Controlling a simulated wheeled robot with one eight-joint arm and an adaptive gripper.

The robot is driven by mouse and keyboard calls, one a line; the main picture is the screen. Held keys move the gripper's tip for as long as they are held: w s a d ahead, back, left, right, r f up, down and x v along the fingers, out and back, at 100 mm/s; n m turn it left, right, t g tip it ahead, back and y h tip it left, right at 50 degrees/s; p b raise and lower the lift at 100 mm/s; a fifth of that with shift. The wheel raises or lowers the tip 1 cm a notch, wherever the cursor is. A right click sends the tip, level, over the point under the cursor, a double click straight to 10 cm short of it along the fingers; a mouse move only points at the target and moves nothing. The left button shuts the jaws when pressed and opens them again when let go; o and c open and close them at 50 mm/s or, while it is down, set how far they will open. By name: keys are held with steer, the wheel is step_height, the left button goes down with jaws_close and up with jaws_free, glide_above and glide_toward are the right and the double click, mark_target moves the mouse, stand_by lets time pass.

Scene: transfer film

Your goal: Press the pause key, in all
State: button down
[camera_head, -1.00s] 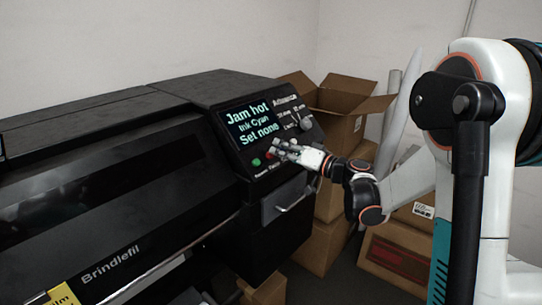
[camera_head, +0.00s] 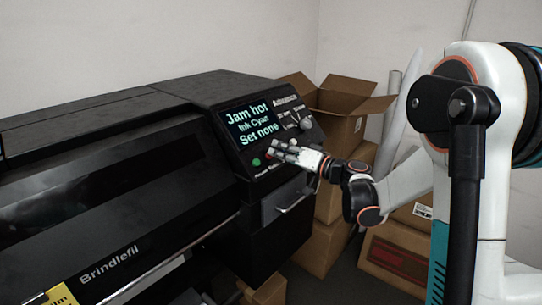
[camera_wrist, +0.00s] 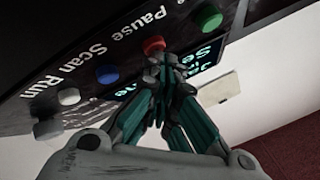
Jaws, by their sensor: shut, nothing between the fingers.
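The red pause key (camera_wrist: 154,45) sits in a row on the black control panel, with the word "Pause" beside it in the wrist view. In the head view the red key (camera_head: 268,156) is partly covered by my fingers. My gripper (camera_wrist: 168,62) is shut and empty, its tips right by the red key. It also shows in the head view (camera_head: 277,148), in front of the panel. I cannot tell whether the tips touch the key. The display (camera_head: 252,124) reads "Jam hot", "Ink Cyan", "Set none".
A green key (camera_wrist: 208,18) is on one side of the red key; a blue key (camera_wrist: 107,74) and a white key (camera_wrist: 68,97) are on the other. A knob (camera_head: 306,123) sits right of the display. Open cardboard boxes (camera_head: 345,103) stand behind my arm.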

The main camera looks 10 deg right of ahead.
stand_by(0.4)
steer(key=shift+s+d+r+p, duration=0.3)
steer(key=shift+s+r, duration=0.15)
steer(key=shift+r, duration=0.15)
steer(key=shift+r, duration=0.1)
steer(key=s+d+r+p, duration=0.2)
steer(key=s+r, duration=0.1)
steer(key=shift+r, duration=0.2)
stand_by(0.3)
stand_by(0.4)
